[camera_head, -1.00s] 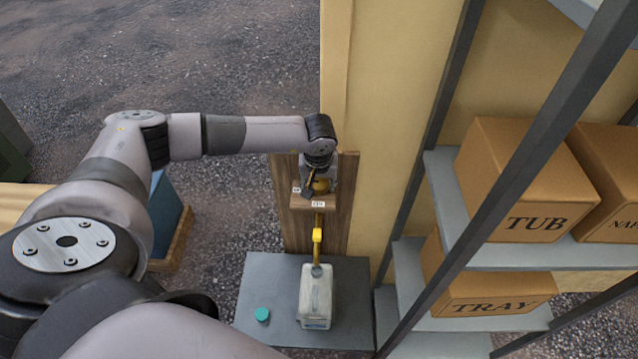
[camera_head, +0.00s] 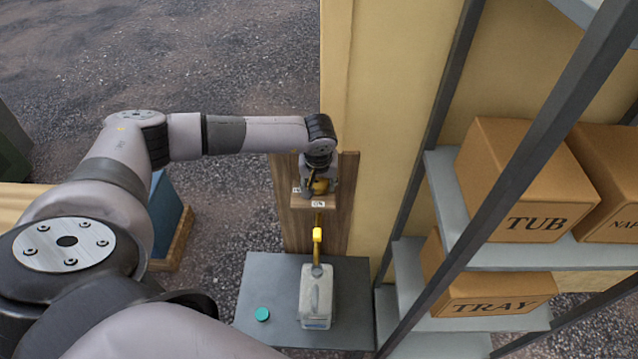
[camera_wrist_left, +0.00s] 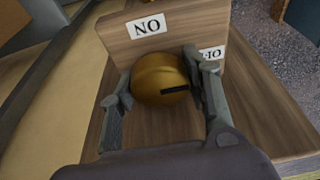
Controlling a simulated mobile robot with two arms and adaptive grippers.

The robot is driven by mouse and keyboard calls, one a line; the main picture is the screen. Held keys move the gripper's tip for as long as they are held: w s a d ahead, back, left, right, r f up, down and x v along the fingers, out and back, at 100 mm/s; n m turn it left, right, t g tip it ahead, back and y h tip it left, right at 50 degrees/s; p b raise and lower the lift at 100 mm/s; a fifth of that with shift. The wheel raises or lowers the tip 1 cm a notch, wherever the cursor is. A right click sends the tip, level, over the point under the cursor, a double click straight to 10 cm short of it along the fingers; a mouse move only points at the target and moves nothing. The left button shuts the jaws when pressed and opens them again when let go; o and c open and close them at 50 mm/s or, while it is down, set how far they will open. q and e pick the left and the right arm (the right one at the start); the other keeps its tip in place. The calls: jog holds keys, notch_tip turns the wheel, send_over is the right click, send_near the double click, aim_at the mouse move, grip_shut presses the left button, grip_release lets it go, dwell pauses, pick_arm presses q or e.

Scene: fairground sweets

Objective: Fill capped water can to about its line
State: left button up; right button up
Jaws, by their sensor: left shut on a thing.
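My left gripper (camera_head: 318,187) is shut on a round brass knob (camera_wrist_left: 160,78) on a wooden panel. The knob has a dark mark on its face, and its sides lie between the two fingers in the left wrist view. A label there reads ON upside down (camera_wrist_left: 146,25); a second label (camera_wrist_left: 212,53), partly hidden by a finger, seems to read OFF. Below, a yellow tap (camera_head: 318,236) points down at the mouth of a pale, uncapped water can (camera_head: 317,297), upright on a grey stand. A teal cap (camera_head: 262,314) lies left of the can. I cannot make out flow, the line or water level.
The grey stand (camera_head: 270,280) has free room left of the can. Shelves with cardboard boxes marked TUB (camera_head: 520,185) and TRAY (camera_head: 490,295) stand to the right, behind a dark post.

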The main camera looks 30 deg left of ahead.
dwell(0.4)
pick_arm(q)
jog(key=n+b, duration=0.1)
jog(key=n, duration=0.3)
jog(key=shift+f+g+y, duration=0.1)
jog(key=shift+g+y, duration=0.3)
jog(key=n, duration=0.4)
jog(key=shift+g, duration=0.4)
dwell(6.0)
